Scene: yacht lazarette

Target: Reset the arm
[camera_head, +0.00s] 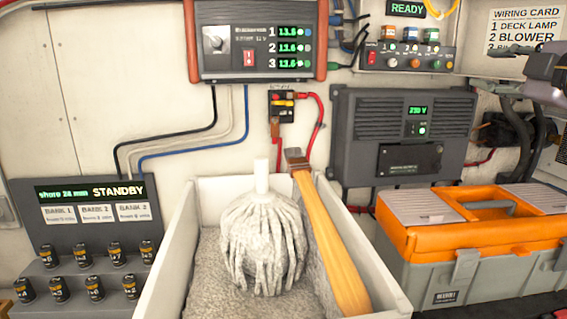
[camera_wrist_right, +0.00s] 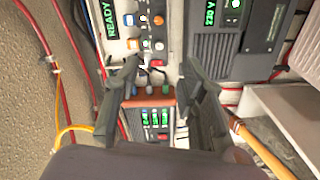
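My right gripper (camera_wrist_right: 159,66) shows in the right wrist view with its two dark fingers spread apart and nothing between them. Beyond the fingers are the charger panel (camera_wrist_right: 155,118) with green readouts and the switch box (camera_wrist_right: 150,35) with coloured knobs. In the head view, part of my right arm and gripper (camera_head: 547,68) shows at the right edge, above the orange toolbox, cut off by the frame. My left gripper is in neither view.
A white bin (camera_head: 165,262) holds a mop head (camera_head: 262,240) and a wooden-handled tool (camera_head: 328,240). An orange and grey toolbox (camera_head: 470,285) stands right of it. A battery rack (camera_head: 60,215) stands left. A grey inverter (camera_head: 400,135) hangs on the wall, with cables around it.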

